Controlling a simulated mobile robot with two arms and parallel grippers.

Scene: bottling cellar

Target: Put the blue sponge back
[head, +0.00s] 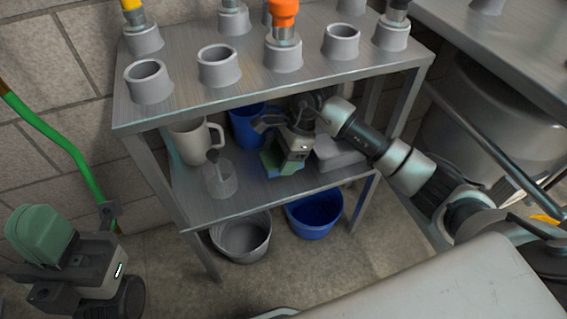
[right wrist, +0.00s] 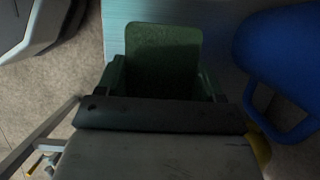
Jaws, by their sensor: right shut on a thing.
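My right gripper (head: 288,145) is at the lower shelf of the metal rack. My left gripper (head: 42,235) is at the lower left of the head view, away from the rack. Its green fingers are seen from behind, so its opening is unclear.
Grey (head: 241,240) and blue (head: 314,214) buckets stand below. Several grey holders (head: 150,84) line the top shelf.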

